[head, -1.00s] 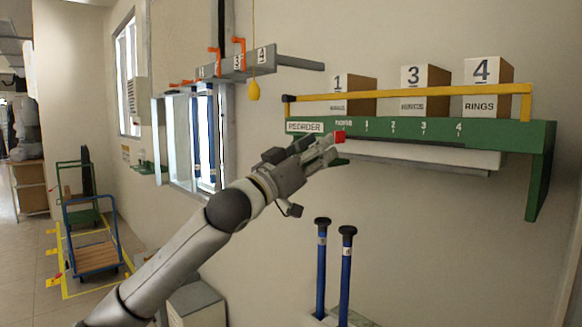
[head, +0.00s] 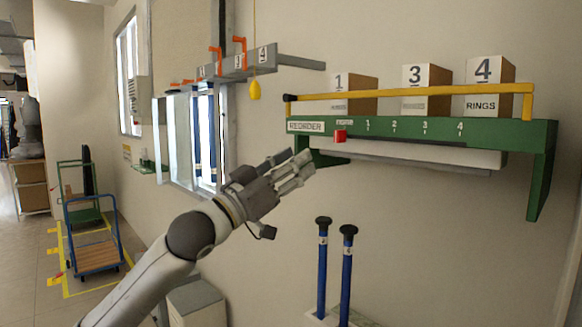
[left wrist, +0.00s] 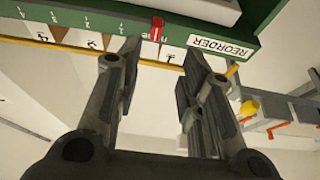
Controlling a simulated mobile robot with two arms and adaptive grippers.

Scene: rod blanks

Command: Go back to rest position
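My left gripper (head: 302,168) is in front of the wall, below and left of the green shelf's front edge. Its fingers are spread and nothing is between them, as the left wrist view (left wrist: 160,52) shows. A small red piece (head: 340,136) sits on the shelf's green front, just right of the REORDER label (head: 305,127). The red piece also shows in the left wrist view (left wrist: 157,28), beyond the fingertips and apart from them. My right gripper is in neither view.
The green shelf (head: 545,165) bears numbered boxes (head: 425,75) behind a yellow rail (head: 400,94). Two blue rods with black caps (head: 347,262) stand below. A grey rack with orange hooks (head: 237,64) and a yellow hanging pull (head: 255,89) are on the left. Carts (head: 92,240) stand far left.

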